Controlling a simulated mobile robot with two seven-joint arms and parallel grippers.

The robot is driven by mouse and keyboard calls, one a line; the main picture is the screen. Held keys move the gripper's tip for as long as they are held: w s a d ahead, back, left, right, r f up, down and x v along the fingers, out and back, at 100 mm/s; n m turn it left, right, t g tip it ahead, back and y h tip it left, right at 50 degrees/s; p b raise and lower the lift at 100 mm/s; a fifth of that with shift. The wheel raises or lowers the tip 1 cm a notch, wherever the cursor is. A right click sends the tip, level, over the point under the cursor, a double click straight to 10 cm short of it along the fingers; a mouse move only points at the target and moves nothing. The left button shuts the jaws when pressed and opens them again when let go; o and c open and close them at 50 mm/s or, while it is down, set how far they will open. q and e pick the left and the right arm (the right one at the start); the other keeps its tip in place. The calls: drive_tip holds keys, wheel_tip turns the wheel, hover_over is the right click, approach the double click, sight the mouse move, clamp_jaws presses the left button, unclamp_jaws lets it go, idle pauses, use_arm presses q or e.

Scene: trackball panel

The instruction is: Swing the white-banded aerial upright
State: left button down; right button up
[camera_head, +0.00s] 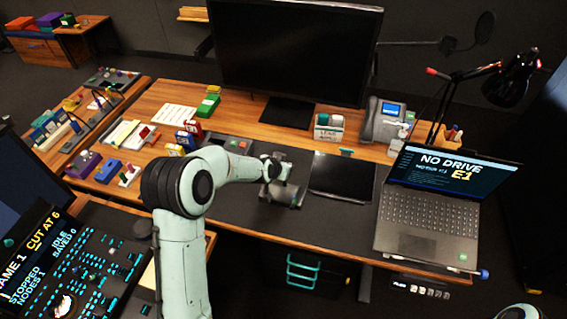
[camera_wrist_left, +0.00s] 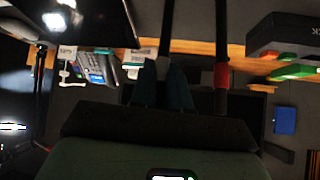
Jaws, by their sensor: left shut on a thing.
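In the left wrist view, a dark rod-like aerial (camera_wrist_left: 167,28) with a pale band comes down from the top edge. The two blue-grey fingers of my left gripper (camera_wrist_left: 162,88) sit on either side of it near the band, shut on it. A second dark aerial (camera_wrist_left: 222,35) with a red band runs beside it on the right, apart from the fingers. The bases of both aerials are out of this view, so I cannot tell their lean. In the head view my left gripper (camera_head: 281,192) is over the dark desk mat; I cannot make out the aerials there. My right gripper is not in view.
A black tablet (camera_head: 342,177) lies right of my left gripper, with an open laptop (camera_head: 430,220) beyond it. A monitor (camera_head: 295,50), desk phone (camera_head: 388,121) and lamp (camera_head: 510,78) stand behind. Small boxes (camera_head: 190,135) crowd the desk left of my arm.

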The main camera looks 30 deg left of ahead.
use_arm(q)
drive_tip(key=shift+s, duration=0.1)
drive_tip(key=c, duration=1.2)
unclamp_jaws()
drive_tip(key=p+v, duration=0.2)
drive_tip(key=v, duration=1.1)
drive_tip(key=shift+r, duration=0.15)
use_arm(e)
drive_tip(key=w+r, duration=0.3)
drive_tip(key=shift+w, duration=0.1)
use_arm(q)
drive_tip(key=shift+s, duration=0.15)
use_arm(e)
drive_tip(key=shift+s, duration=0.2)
